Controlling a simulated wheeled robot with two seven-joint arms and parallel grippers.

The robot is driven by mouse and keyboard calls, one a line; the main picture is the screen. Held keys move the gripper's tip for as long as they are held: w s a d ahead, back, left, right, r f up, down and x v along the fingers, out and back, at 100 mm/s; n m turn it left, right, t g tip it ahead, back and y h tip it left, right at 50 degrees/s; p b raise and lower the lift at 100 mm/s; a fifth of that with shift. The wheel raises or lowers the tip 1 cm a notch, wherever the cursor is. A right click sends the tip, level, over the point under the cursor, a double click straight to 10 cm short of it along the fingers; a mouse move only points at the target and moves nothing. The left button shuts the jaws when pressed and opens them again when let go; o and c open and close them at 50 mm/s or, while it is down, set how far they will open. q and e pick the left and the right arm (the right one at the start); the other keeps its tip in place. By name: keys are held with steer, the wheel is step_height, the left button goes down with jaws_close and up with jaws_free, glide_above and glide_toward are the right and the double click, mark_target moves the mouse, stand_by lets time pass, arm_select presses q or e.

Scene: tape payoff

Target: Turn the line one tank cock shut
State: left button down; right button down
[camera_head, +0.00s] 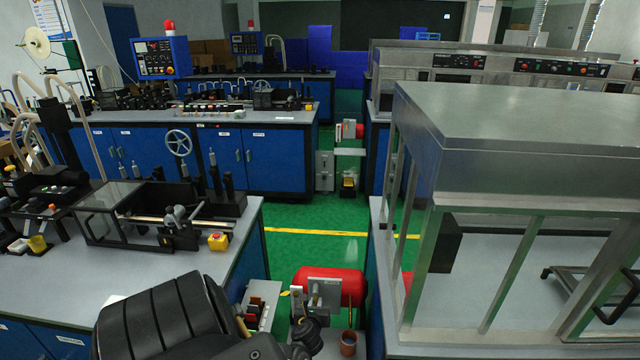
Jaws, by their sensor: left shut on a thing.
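A red tank (333,283) lies low on the green floor in the aisle between the benches, with a grey upright plate (322,297) in front of it. My left arm comes in from the lower left. My left gripper (306,328) is at the near side of the tank, in front of the plate. It is shut on a small part there, which seems to be the tank cock. The black gripper and arm mostly hide the cock, so its handle angle cannot be told. My right gripper is not in view.
A bench with black fixtures (150,262) stands on the left, a steel-framed hood (520,120) on the right. The green aisle floor (330,215) beyond the tank is clear.

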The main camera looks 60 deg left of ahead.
arm_select(q)
steer(key=shift+s+a+m+g+p, duration=0.1)
steer(key=shift+s+m+g+p, duration=0.05)
steer(key=shift+m+g+p, duration=0.2)
stand_by(0.4)
steer(key=c, duration=1.4)
jaws_free()
steer(key=shift+s+d+r, duration=0.25)
steer(key=shift+s+d, duration=0.05)
steer(key=shift+d, duration=0.1)
steer(key=p+v, duration=0.2)
steer(key=v, duration=0.7)
steer(key=shift+s+d, duration=0.2)
steer(key=shift+d, duration=0.1)
